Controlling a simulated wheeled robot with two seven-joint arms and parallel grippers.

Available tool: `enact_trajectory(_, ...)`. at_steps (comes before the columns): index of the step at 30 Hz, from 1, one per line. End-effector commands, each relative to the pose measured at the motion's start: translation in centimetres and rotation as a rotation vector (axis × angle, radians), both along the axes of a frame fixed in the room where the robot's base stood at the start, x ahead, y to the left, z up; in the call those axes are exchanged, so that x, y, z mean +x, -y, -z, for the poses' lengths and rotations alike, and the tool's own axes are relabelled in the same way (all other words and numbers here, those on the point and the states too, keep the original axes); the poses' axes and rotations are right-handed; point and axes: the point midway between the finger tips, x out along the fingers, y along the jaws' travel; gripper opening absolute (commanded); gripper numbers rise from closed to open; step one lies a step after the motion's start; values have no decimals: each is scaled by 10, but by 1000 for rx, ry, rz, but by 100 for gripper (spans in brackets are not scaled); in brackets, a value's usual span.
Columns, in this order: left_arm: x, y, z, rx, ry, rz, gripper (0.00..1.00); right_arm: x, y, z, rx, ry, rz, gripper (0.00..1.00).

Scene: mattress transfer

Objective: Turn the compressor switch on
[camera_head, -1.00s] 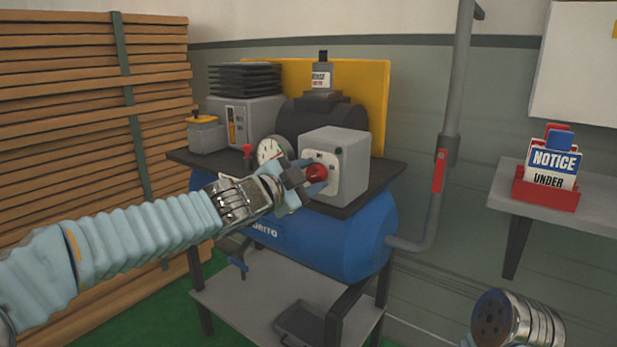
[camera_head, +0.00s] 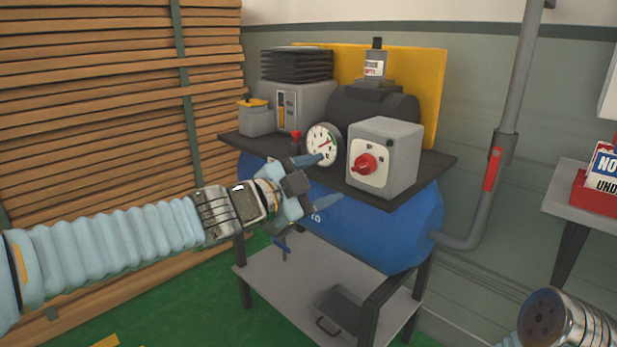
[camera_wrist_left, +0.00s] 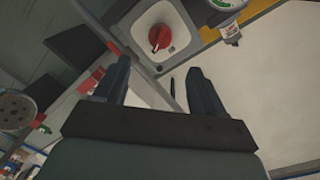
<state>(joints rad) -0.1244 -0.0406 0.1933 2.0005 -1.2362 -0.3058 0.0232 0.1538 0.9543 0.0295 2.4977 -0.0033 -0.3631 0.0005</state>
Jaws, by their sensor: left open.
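The compressor's red switch knob (camera_head: 365,163) sits on a white plate on the front of a grey box (camera_head: 398,155). In the left wrist view the knob (camera_wrist_left: 160,38) shows past the fingertips, with its handle slanted. My left gripper (camera_head: 318,182) is open and empty, left of the knob and in front of the round gauge (camera_head: 322,143). Its two fingers (camera_wrist_left: 158,66) stand apart and clear of the knob. The blue compressor tank (camera_head: 400,236) lies under the dark top plate. My right arm's end shows at the lower right, but no right gripper fingers show.
Stacked wooden planks (camera_head: 90,130) stand at the left. A grey pipe (camera_head: 512,105) with a red handle (camera_head: 492,169) runs up the wall at the right. A grey shelf (camera_head: 578,196) holds a red sign box. The lower shelf (camera_head: 285,285) carries a dark tray.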

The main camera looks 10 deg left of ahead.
Motion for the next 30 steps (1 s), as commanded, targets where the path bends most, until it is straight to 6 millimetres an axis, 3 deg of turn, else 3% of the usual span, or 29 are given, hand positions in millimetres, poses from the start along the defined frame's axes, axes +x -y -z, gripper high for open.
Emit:
enact_trajectory(7,-22,-17,-2,0,0,0,70,0,0,-8,1,0,-1,0)
enact_trajectory(17,-23,-18,0,-2,-4,0,70,0,0,-7,1,0,-1,0)
enact_trajectory(20,-16,-17,18,-22,-56,-4,70,0,0,-7,1,0,-1,0)
enact_trajectory(23,0,-15,68,-80,-196,-27,70,0,0,-7,1,0,-1,0)
enact_trajectory(26,15,-14,147,-171,-414,-79,70,0,0,-7,1,0,-1,0)
enact_trajectory(27,17,-14,183,-210,-513,-108,70,0,0,-7,1,0,-1,0)
enact_trajectory(30,11,-17,272,-303,-756,-201,70,0,0,-7,1,0,-1,0)
